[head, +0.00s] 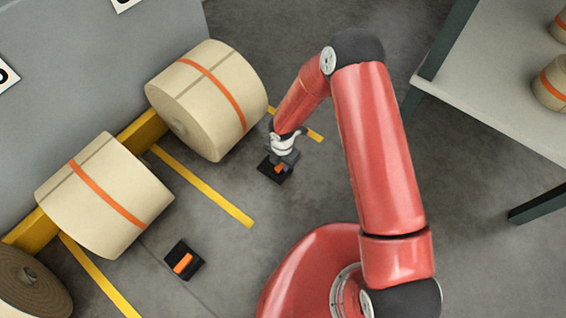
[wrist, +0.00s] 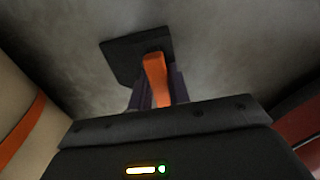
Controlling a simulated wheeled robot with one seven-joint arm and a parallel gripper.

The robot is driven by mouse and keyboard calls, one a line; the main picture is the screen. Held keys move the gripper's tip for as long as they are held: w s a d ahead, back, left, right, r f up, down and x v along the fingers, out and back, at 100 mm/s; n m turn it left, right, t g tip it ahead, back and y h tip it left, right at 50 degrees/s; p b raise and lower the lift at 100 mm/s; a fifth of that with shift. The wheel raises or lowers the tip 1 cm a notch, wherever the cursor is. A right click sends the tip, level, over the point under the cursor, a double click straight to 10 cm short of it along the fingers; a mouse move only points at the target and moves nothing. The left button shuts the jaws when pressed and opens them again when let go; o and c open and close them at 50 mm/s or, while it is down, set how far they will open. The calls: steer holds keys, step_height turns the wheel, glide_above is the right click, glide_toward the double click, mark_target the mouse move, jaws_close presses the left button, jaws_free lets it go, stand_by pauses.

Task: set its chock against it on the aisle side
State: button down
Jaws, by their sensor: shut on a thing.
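My gripper (head: 284,158) is shut on the orange handle of a black chock (head: 272,171), at the right of the upper kraft roll. In the wrist view the orange handle (wrist: 156,78) sits between the fingers, and part of the black chock body (wrist: 122,58) shows beyond it. I cannot tell whether the chock touches the floor. The upper kraft roll (head: 190,105), tan with an orange band, lies on its side, with a gap between it and the chock. A roll also shows at the left edge of the wrist view (wrist: 20,110).
Another banded roll (head: 95,205) lies lower left, with a second black chock (head: 183,262) on the floor by it. A brown roll end (head: 28,280) shows at the lower left corner. Yellow floor lines (head: 205,188) mark the bays. A grey table (head: 500,90) stands at right.

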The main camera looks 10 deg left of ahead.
steer(key=c, duration=1.3)
jaws_free()
steer(key=shift+o, duration=0.2)
steer(key=shift+r, duration=0.1)
step_height(320, 180, up, 8)
steer(key=shift+f+p, duration=0.2)
steer(key=shift+p, duration=0.8)
